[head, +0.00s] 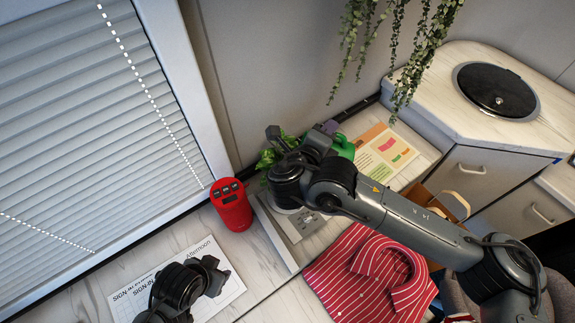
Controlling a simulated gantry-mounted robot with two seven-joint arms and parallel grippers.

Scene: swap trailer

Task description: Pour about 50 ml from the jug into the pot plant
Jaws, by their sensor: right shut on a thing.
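My right arm reaches in from the right, and its gripper (322,136) is at the back of the worktop, partly hidden by its own links. It is shut on the green jug (343,147), of which only a part shows beside the fingers. The green leaves of the pot plant (266,159) show just left of the right wrist; its pot is hidden behind my arm. Whether the jug is tilted, and any water, cannot be made out. My left gripper (214,272) is low over the sign-in sheet, apart from the jug and plant; its jaw opening is unclear.
A red speaker-like cylinder (231,205) stands by the window blind. A sign-in sheet (225,250) lies in front. A striped red shirt (350,270) lies below my right arm. A colourful paper (385,152) lies behind it. Trailing leaves (400,50) hang above. A round black lid (497,90) is at right.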

